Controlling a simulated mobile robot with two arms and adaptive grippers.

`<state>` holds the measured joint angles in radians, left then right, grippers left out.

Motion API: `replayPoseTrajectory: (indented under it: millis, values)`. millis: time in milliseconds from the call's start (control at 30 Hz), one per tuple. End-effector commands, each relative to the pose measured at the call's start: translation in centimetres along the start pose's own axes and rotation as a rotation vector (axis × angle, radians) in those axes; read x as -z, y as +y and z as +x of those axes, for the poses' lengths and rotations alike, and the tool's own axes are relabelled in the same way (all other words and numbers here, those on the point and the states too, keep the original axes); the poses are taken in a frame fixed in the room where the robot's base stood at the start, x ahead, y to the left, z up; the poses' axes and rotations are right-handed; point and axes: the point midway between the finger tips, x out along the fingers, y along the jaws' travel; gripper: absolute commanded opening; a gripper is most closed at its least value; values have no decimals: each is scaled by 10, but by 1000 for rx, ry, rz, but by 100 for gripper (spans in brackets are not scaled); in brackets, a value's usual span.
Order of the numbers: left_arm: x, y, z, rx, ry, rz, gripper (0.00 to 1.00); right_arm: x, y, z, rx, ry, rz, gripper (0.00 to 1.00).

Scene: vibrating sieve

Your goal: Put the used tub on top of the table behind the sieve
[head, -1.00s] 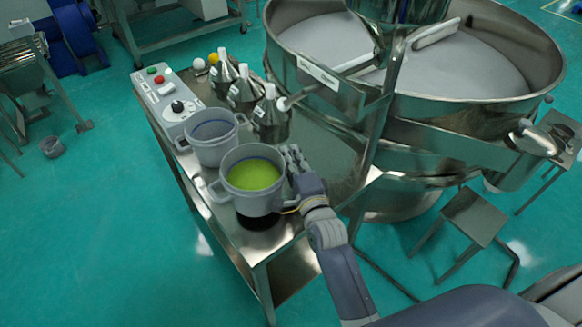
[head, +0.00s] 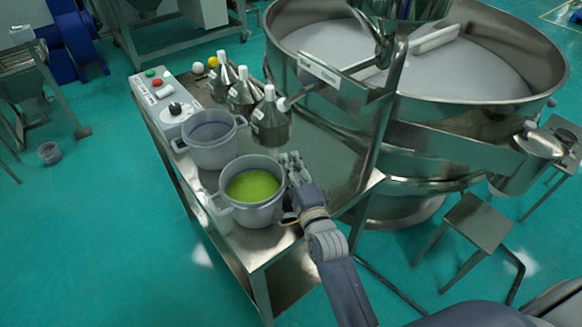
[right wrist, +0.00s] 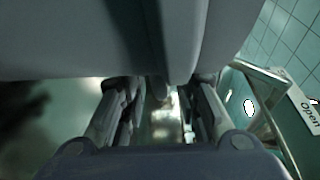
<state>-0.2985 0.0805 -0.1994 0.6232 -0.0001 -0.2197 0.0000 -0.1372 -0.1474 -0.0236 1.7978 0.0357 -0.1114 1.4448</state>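A grey two-handled tub with green contents (head: 236,216) stands upright on the near end of the steel table (head: 262,247) behind the sieve. My right gripper (head: 293,166) is at the tub's right side, by its handle. In the right wrist view the tub wall (right wrist: 90,40) fills the top, and the fingers of my right gripper (right wrist: 163,100) stand apart with a visible gap around the handle area. The fingers look open; the handle is partly hidden. The sieve (head: 450,115) is at the right. My left gripper is out of view.
A second grey tub (head: 205,157) stands just beyond on the table. Behind it are a control box (head: 165,100) with buttons, several steel funnel-topped bottles (head: 270,128) and two small balls. A small stool (head: 474,220) stands at the right.

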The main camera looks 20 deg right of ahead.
Motion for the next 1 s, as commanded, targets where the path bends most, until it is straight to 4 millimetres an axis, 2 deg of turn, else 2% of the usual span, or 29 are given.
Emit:
replayPoseTrajectory:
  millis: [267, 367, 800, 1000]
  values:
    - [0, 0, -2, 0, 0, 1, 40, 0, -4, 0, 1, 0, 0, 30]
    - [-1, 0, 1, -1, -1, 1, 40, 0, -2, -8, -1, 0, 0, 30]
    - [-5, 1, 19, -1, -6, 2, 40, 0, -1, -89, -2, 0, 0, 30]
    - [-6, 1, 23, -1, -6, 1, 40, 0, -2, -113, -1, 0, 0, 30]
